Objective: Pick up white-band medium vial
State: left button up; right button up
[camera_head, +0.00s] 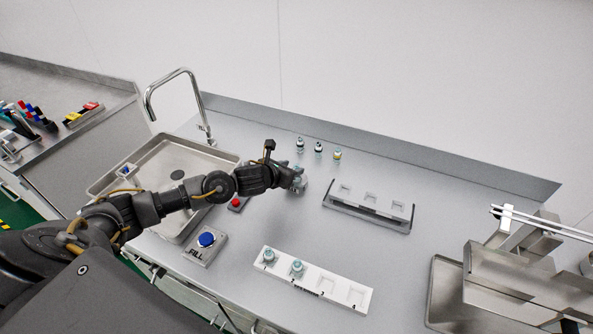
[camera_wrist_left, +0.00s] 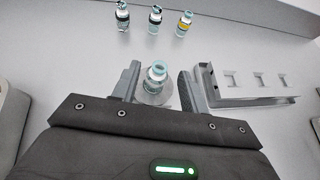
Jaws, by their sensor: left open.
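My left gripper (camera_head: 298,181) reaches over the counter from the left. In the left wrist view its two fingers (camera_wrist_left: 159,72) are apart, with a small clear vial (camera_wrist_left: 156,77) with a pale teal top standing between them. Its band looks pale, but I cannot tell its colour surely. There is a visible gap to each finger. In the head view this vial is mostly hidden by the gripper. Three more vials stand in a row behind: a left one (camera_head: 300,145), a middle one (camera_head: 318,149) and a yellow-banded one (camera_head: 337,155). My right gripper is not in view.
A grey rack (camera_head: 369,213) with square slots lies right of the gripper. A white rack (camera_head: 334,286) in front holds two vials at its left. A sink (camera_head: 120,185), a blue button (camera_head: 206,239) and a red button (camera_head: 236,202) are left. Metal equipment (camera_head: 525,275) stands right.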

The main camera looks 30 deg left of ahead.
pick_arm(q)
jog(key=shift+x, duration=0.8)
jog(key=shift+s, duration=0.1)
grip_shut()
jog(key=shift+r, duration=0.15)
